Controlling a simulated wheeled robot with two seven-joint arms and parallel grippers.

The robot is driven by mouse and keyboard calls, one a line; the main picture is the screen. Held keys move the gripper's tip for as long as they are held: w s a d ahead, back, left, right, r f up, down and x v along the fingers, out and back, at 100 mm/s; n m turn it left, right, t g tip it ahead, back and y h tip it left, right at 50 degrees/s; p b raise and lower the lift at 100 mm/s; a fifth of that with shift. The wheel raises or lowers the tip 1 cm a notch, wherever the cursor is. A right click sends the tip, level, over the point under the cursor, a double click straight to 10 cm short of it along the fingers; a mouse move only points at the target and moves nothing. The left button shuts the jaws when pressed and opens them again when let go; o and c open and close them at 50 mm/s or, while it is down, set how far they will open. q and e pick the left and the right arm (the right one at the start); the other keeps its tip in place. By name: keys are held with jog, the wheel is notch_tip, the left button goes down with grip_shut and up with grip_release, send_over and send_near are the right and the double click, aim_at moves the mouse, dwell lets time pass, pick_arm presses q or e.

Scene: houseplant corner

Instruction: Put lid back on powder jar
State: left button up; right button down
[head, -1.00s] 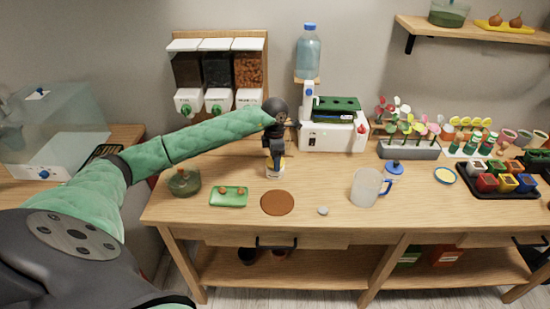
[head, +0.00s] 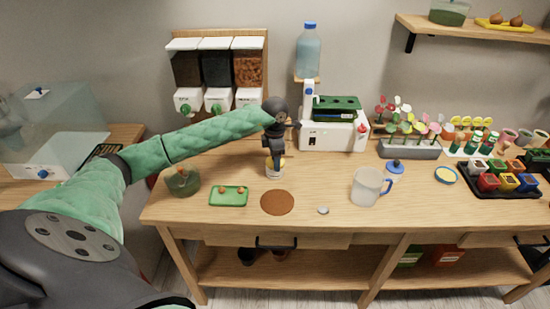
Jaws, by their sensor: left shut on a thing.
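The powder jar (head: 275,173), small and white with a label, stands upright on the bench, left of the middle. My left gripper (head: 275,160) points down right over it. It is shut on a yellow piece, which seems to be the lid (head: 282,162); yellow shows on both sides of the fingertips at the jar's top. The fingers cover most of it, so I cannot tell whether lid and rim touch. My right gripper is not in view.
A brown round mat (head: 277,202) and a green tray (head: 229,203) lie in front of the jar. A green pot (head: 183,184) stands left, a jug (head: 367,187) right. Dispensers (head: 218,75) and a white machine (head: 333,135) stand behind. The bench front right of the mat is mostly clear.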

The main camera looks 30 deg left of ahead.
pick_arm(q)
jog(key=shift+b, duration=0.35)
dwell(0.6)
jog(key=o, duration=1.3)
jog(key=shift+r+p, duration=0.7)
jog(key=shift+r, duration=2.8)
jog(key=shift+c, duration=0.2)
grip_shut()
